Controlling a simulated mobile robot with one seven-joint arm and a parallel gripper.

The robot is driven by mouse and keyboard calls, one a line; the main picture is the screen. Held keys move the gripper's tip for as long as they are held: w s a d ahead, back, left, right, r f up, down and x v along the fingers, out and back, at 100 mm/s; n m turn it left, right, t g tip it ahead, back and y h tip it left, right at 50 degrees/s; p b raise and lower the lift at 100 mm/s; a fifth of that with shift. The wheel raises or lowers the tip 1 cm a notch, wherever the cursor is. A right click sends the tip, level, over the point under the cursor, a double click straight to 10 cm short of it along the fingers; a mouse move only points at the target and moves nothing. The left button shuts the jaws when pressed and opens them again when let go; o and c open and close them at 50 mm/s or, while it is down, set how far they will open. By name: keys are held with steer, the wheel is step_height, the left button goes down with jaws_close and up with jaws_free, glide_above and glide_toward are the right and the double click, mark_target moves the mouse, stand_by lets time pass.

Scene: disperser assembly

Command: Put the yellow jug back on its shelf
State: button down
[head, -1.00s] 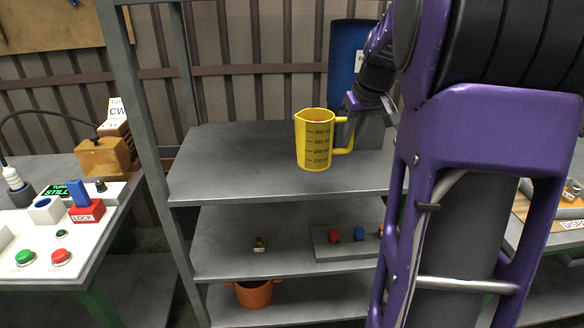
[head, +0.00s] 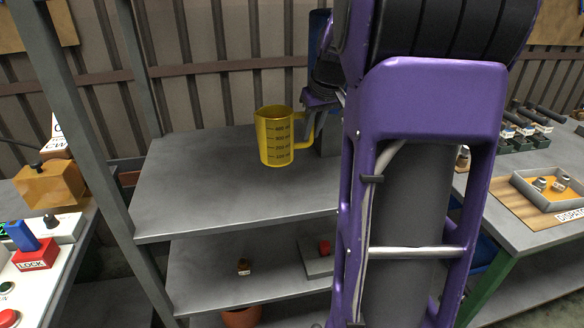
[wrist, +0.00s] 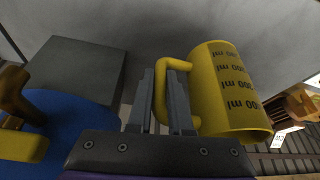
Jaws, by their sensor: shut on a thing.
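The yellow jug (head: 275,142) is upright over the top board of the grey shelf (head: 200,200), towards its back. Its handle points right. I cannot tell whether its base touches the board. My gripper (head: 310,117) is at the handle, partly hidden behind my arm in the head view. In the wrist view, my gripper (wrist: 162,90) is shut on the handle, and the jug (wrist: 228,95) appears upside down with its measuring marks showing.
A grey block (wrist: 75,82) stands on the top board beside my gripper. The shelf's left post (head: 75,120) rises beside the boards. The top board is clear left of the jug.

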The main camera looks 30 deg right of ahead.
steer(key=shift+f+b, duration=0.4)
steer(key=shift+f, duration=3.4)
steer(key=shift+f, duration=0.1)
steer(key=c, duration=0.8)
jaws_free()
steer(key=shift+c, duration=0.2)
steer(key=p+v, duration=0.1)
steer(key=v, duration=1.1)
